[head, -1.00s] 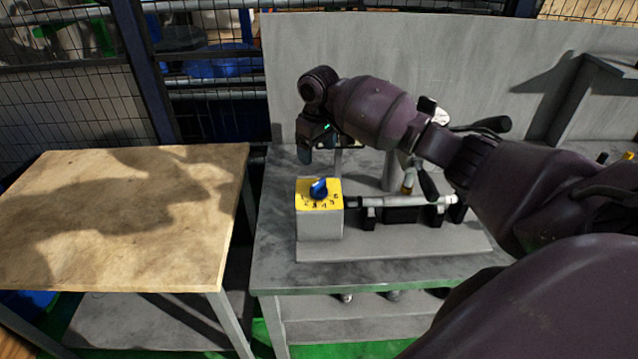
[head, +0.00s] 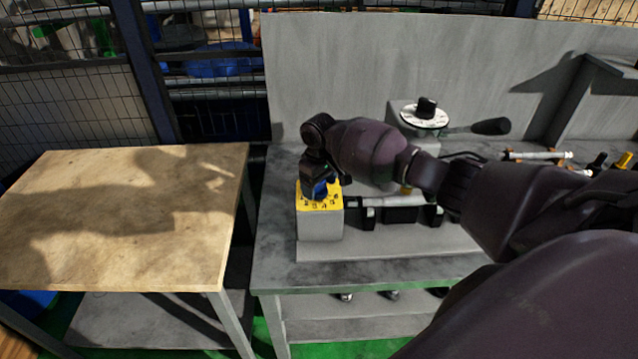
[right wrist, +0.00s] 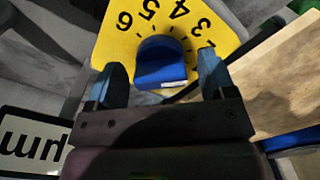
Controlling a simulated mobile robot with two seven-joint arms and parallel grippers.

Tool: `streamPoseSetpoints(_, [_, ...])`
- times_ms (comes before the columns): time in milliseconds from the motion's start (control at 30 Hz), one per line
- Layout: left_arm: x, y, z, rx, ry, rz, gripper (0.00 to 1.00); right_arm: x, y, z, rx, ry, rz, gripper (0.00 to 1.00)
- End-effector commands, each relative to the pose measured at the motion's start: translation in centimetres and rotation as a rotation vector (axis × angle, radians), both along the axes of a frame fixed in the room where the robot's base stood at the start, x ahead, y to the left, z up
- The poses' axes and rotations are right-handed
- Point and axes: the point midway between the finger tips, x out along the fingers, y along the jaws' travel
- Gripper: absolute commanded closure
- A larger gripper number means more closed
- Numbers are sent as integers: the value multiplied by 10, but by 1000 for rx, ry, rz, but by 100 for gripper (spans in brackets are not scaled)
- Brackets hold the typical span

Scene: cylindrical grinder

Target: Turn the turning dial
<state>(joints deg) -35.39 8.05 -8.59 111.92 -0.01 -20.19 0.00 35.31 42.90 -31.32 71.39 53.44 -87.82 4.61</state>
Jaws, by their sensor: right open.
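The turning dial is a blue knob on a yellow numbered face (head: 331,203) on top of a grey box. In the head view my right gripper (head: 321,188) is right over the dial and hides most of the knob. In the right wrist view the blue knob (right wrist: 160,62) sits between the two open fingers of my right gripper (right wrist: 158,82). Gaps show on both sides of the knob, so the fingers look apart from it. Numbers on the yellow face (right wrist: 112,40) show around the knob. My left gripper is not in view.
The box stands at the left end of a machine base on a grey workbench (head: 275,250). Behind my arm are a round white scale with a black knob (head: 425,112) and a black-handled lever (head: 490,127). A bare wooden table (head: 120,215) stands to the left.

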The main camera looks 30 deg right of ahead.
Motion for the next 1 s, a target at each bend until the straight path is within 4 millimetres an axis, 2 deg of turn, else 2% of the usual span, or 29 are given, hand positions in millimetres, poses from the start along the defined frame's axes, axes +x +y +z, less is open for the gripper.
streamPoseSetpoints(267, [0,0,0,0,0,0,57,0,0,-2,0,0,0,23])
streamPoseSetpoints(600, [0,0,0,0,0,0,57,0,0,-1,0,0,0,71])
streamPoseSetpoints(1000, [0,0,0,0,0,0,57,0,0,-1,-1,-1,88,71])
